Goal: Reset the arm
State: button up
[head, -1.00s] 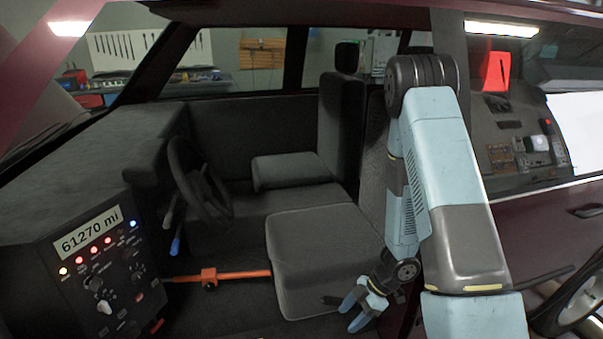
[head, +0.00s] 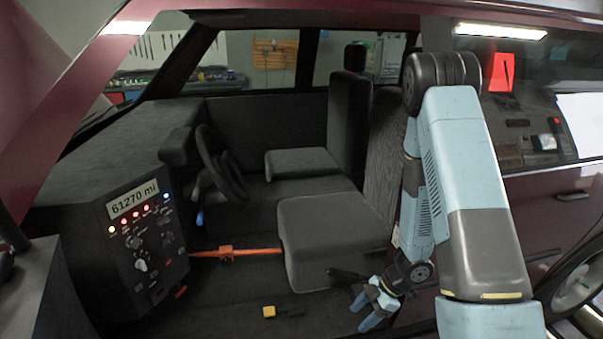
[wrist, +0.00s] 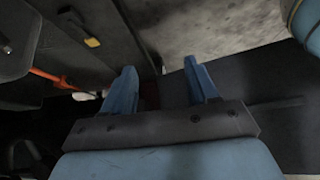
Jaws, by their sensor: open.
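My arm (head: 480,220) is bent, its elbow high in front of the car's door pillar, with the forearm folded down. My gripper (head: 362,310) hangs low at the right of the open doorway, beside the front seat (head: 335,235). In the wrist view my gripper (wrist: 163,88) shows two blue fingers spread apart with nothing between them.
The car's control panel (head: 145,240) reads 61270 mi, with the steering wheel (head: 222,165) behind it. An orange bar (head: 240,252) runs to the seat. A small yellow-and-black object (head: 269,311) lies on the floor. A red tag (head: 501,73) is near the elbow.

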jog(key=w+d+r+m+t+h, duration=0.35)
jog(key=w+r, duration=0.25)
jog(key=r, duration=0.3)
jog(key=w+d+r+m+t+h, duration=0.2)
jog(key=w+d+r+m+t, duration=0.25)
jog(key=r, duration=0.55)
jog(key=s+d+r+m+h, duration=0.2)
jog(key=r, duration=0.5)
jog(key=s+d+r+m+h, duration=0.1)
jog(key=d+r+m, duration=0.1)
jog(key=r, duration=0.5)
jog(key=s+a+r+m, duration=0.2)
jog(key=s+r, duration=0.2)
jog(key=s, duration=0.3)
jog(key=s+a+r+m+y, duration=0.1)
jog(key=s+r+m, duration=0.2)
jog(key=s, duration=0.4)
jog(key=s+a+r+m+g+y, duration=0.1)
jog(key=s+a+r+m, duration=0.1)
jog(key=s+r, duration=0.3)
jog(key=shift+s+a+m, duration=0.35)
jog(key=shift+s+m, duration=0.25)
jog(key=shift+s, duration=0.45)
jog(key=shift+r, duration=0.1)
